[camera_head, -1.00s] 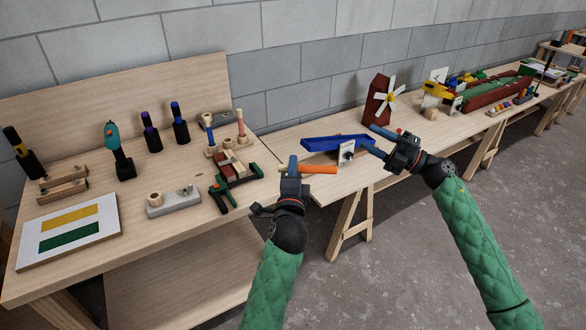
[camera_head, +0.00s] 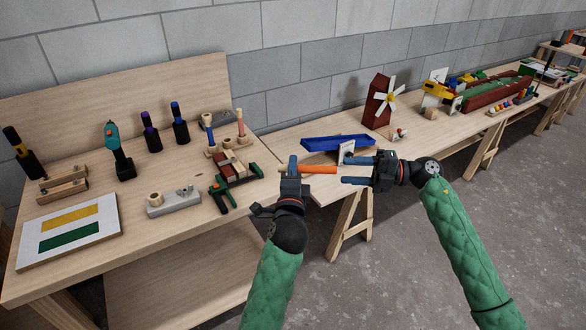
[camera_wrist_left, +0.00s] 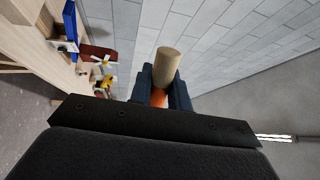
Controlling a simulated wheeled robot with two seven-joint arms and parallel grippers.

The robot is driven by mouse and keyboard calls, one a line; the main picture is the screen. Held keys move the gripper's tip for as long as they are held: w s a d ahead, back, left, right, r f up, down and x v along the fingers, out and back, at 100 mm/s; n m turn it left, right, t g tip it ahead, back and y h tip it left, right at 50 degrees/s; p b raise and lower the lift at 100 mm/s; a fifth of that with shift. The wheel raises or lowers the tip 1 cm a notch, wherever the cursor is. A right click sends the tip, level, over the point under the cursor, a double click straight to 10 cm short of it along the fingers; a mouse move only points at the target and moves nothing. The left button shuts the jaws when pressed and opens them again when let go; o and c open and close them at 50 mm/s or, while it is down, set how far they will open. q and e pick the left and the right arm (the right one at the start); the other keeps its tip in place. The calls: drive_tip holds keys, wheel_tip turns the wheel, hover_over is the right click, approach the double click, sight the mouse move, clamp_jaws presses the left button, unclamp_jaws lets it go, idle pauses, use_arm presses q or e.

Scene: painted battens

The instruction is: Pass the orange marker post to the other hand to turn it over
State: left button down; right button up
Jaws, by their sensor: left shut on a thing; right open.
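The orange marker post (camera_head: 320,170) lies roughly level in the air, with its orange part to the right and a bare wood end to the left. My left gripper (camera_head: 292,166) is shut on it near the wood end. In the left wrist view the bare wood end (camera_wrist_left: 167,66) sticks up between the fingers (camera_wrist_left: 162,90), with a little orange below it. My right gripper (camera_head: 356,170) is open, its blue fingers pointing left at the post's orange end. The end is at or just between these fingertips; I cannot tell if they touch.
Behind the grippers a blue tray (camera_head: 335,142) and a red windmill block (camera_head: 379,103) stand on the far bench. The left bench holds a drill (camera_head: 118,150), clamps and a painted board (camera_head: 70,230). Open floor lies at the right.

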sight(329, 173)
drive_tip(key=shift+a, duration=3.1)
drive_tip(key=shift+c, duration=0.4)
clamp_jaws()
use_arm(q)
drive_tip(key=c, duration=1.2)
unclamp_jaws()
drive_tip(key=shift+c, duration=0.2)
